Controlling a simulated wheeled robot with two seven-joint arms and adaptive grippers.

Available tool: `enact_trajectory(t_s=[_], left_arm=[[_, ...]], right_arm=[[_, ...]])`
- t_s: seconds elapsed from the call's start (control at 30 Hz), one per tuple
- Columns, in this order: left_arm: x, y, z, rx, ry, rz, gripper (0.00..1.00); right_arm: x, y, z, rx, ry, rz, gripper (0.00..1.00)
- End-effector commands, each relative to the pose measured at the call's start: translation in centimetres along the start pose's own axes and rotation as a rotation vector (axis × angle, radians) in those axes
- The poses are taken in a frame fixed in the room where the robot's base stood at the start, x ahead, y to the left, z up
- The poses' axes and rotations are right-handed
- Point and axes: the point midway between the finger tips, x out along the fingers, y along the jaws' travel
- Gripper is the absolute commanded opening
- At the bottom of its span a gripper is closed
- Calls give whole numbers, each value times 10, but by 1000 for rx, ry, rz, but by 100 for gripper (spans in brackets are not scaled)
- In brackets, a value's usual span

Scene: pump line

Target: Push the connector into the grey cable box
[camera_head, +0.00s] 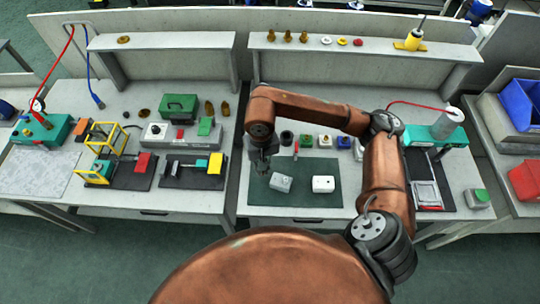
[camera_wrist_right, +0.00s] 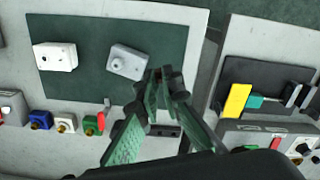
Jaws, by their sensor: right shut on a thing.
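The grey cable box (camera_head: 281,182) lies on a dark green mat (camera_head: 310,200). It also shows in the right wrist view (camera_wrist_right: 126,62), with a round opening on it. My right gripper (camera_head: 262,166) is above the mat's far left part, beside the grey box and apart from it. In the right wrist view its fingers (camera_wrist_right: 165,78) close together on a small dark thing, probably the connector, mostly hidden between the fingertips. My left gripper is not in view.
A white box (camera_head: 323,184) lies right of the grey box. Behind the mat stand a row of small coloured parts, with green (camera_head: 306,140) and blue (camera_head: 343,142) ones, and a red-tipped upright thing (camera_head: 296,149). The mat's front is clear.

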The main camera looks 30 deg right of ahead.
Motion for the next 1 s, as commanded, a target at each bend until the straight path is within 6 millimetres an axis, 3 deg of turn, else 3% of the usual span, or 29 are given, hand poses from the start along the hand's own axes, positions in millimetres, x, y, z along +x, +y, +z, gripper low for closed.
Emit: enact_trajectory(t_s=[0.07,0.17,0.4,0.47,0.57,0.8,1.0], left_arm=[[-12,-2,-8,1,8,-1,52],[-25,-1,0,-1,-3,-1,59],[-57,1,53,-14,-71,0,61],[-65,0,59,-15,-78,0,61],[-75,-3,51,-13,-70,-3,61],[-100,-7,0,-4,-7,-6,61],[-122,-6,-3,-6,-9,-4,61]], right_arm=[[-4,1,-2,161,-3,-3,0],[-4,0,-6,417,-5,-11,0],[4,1,-18,1069,-17,-19,0],[6,3,-20,1231,-19,-18,0],[10,7,-23,1503,-24,-17,0],[21,17,-29,2153,-30,-10,0],[31,27,-31,2689,-28,-3,0]])
